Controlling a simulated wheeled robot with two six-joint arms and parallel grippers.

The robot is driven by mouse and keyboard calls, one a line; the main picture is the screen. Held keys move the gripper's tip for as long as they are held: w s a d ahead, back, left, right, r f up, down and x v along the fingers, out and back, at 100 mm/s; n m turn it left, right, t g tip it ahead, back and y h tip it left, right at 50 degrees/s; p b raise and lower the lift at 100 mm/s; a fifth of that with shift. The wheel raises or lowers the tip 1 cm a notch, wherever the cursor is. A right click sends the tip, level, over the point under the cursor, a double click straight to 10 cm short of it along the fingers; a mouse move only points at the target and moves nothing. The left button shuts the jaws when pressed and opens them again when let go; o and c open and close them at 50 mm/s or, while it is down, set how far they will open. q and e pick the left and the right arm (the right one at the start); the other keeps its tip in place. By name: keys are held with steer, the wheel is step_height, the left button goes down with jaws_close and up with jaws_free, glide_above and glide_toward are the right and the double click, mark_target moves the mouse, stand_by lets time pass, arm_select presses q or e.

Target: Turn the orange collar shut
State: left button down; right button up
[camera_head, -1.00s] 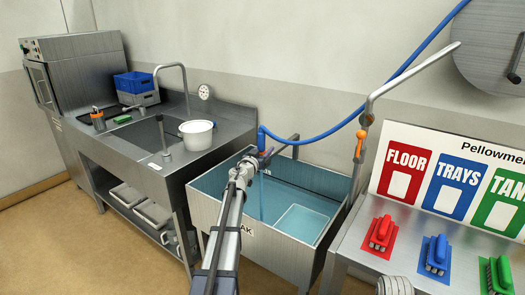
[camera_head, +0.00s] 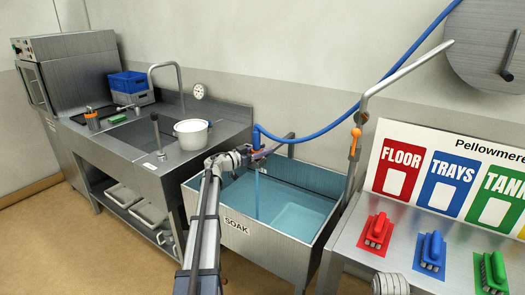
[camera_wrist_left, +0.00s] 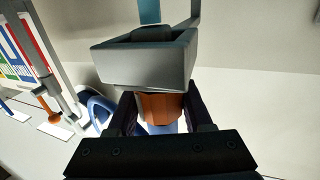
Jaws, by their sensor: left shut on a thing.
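The orange collar (camera_wrist_left: 160,107) sits between my left gripper's two dark fingers in the left wrist view, below a grey box-shaped part. My left gripper (camera_head: 258,153) is shut on it at the lower end of the blue hose (camera_head: 256,136), over the soak basin (camera_head: 237,228). The gripper mostly hides the collar in the head view. A thin blue stream (camera_head: 257,195) runs down from the hose end into the water (camera_head: 292,208).
A steel pipe (camera_head: 405,70) with an orange lever (camera_head: 354,145) rises right of the basin. Red (camera_head: 377,231), blue (camera_head: 432,252) and green (camera_head: 491,272) brushes lie on the right bench. A white pot (camera_head: 191,134) stands on the left counter.

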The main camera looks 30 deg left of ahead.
mark_target(253, 153)
arm_select(q)
steer(key=shift+d, duration=0.1)
stand_by(0.8)
steer(key=shift+c, duration=1.5)
jaws_free()
steer(key=shift+s, duration=0.1)
steer(key=shift+v, duration=3.85)
